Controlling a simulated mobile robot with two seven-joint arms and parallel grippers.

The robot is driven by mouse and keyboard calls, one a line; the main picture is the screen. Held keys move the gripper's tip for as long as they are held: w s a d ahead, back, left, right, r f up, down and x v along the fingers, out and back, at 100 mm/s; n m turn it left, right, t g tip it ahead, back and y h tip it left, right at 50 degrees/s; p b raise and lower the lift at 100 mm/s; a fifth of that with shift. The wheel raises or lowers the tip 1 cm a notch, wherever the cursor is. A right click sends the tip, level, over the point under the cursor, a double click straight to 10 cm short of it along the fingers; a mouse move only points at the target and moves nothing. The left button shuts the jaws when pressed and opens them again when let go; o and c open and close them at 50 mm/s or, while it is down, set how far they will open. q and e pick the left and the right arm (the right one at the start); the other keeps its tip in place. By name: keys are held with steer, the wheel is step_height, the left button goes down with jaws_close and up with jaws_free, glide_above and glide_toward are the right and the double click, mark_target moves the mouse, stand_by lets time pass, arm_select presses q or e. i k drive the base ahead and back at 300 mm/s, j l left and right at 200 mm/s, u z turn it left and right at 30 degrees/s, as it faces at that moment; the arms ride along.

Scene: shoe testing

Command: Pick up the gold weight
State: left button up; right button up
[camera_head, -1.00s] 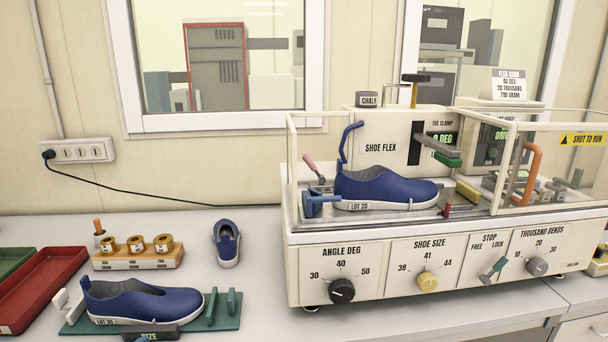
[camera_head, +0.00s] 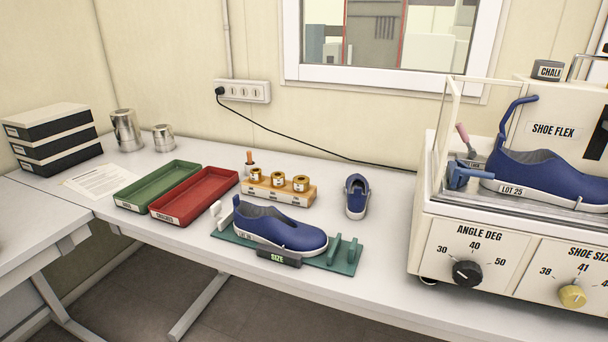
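Several gold weights stand in a row on a wooden block (camera_head: 282,194) at the middle of the bench. The left one (camera_head: 256,175), the middle one (camera_head: 278,179) and the right one (camera_head: 301,183) are gold cylinders with pale labels too small to read. A small upright peg with an orange-brown handle (camera_head: 249,158) stands at the block's left end. Neither of my grippers is in view.
A blue shoe on a green size fixture (camera_head: 345,268) sits in front of the block, and a small blue shoe (camera_head: 356,196) stands to its right. Red (camera_head: 170,217) and green (camera_head: 127,206) trays lie left. The shoe flex machine (camera_head: 445,210) fills the right. Bench behind the block is clear except a cable.

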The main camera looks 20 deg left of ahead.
mark_target(301, 184)
steer(key=k+l+u, duration=0.2)
steer(key=l+u, duration=0.2)
steer(key=k+l+u, duration=0.2)
steer(key=u, duration=0.15)
steer(key=k+l+u, duration=0.25)
steer(key=u, duration=0.15)
steer(key=i+j, duration=0.25)
steer(key=i+j+z, duration=0.15)
steer(key=j, duration=0.25)
steer(key=i+j, duration=0.35)
steer(key=i+j+z, duration=0.15)
steer(key=j, duration=0.2)
steer(key=i+j, duration=0.3)
steer(key=i+j+z, duration=0.1)
steer(key=j, duration=0.35)
steer(key=i+j+z, duration=0.1)
steer(key=i+j, duration=0.2)
steer(key=j, duration=0.15)
steer(key=i+j, duration=0.2)
steer(key=j, duration=0.2)
steer(key=z, duration=0.05)
